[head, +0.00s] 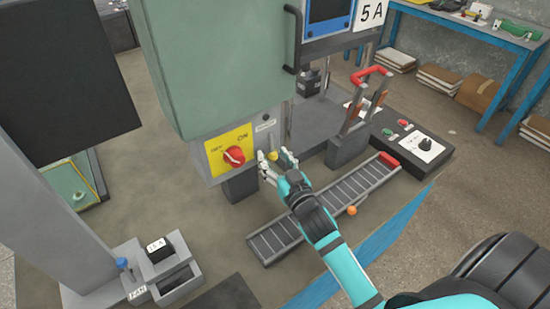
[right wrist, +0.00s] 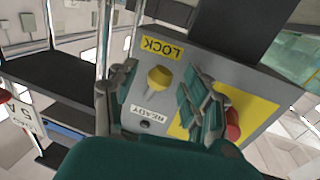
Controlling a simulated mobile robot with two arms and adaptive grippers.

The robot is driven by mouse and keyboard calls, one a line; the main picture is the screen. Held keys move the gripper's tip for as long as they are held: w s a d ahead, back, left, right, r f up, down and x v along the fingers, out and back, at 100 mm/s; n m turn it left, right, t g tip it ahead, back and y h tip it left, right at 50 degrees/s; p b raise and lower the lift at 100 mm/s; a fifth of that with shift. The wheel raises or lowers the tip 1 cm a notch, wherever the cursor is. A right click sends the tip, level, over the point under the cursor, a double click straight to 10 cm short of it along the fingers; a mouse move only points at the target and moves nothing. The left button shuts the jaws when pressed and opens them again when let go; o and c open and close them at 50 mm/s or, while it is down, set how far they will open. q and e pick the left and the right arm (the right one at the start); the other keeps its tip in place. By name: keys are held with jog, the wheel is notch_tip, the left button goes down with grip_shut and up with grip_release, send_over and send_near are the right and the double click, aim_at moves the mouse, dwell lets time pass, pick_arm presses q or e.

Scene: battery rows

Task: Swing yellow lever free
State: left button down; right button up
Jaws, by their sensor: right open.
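In the right wrist view the fingers (right wrist: 160,95) stand on either side of the knob, with visible gaps. The lever's lower shaft is partly unclear. My left gripper is not in view.
A red rotary switch (head: 234,155) on a yellow ON plate sits close left of the lever. A roller track (head: 340,190) with a red end lies below my right arm. A red-handled clamp (head: 370,75) and a button box (head: 415,143) stand to the right.

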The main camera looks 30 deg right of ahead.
grip_shut()
jog(key=shift+d+n, duration=0.6)
jog(key=shift+n, duration=0.6)
grip_release()
jog(key=shift+f, duration=0.1)
jog(key=s, duration=1.2)
jog(key=shift+a+f, duration=0.2)
jog(key=shift+a, duration=0.1)
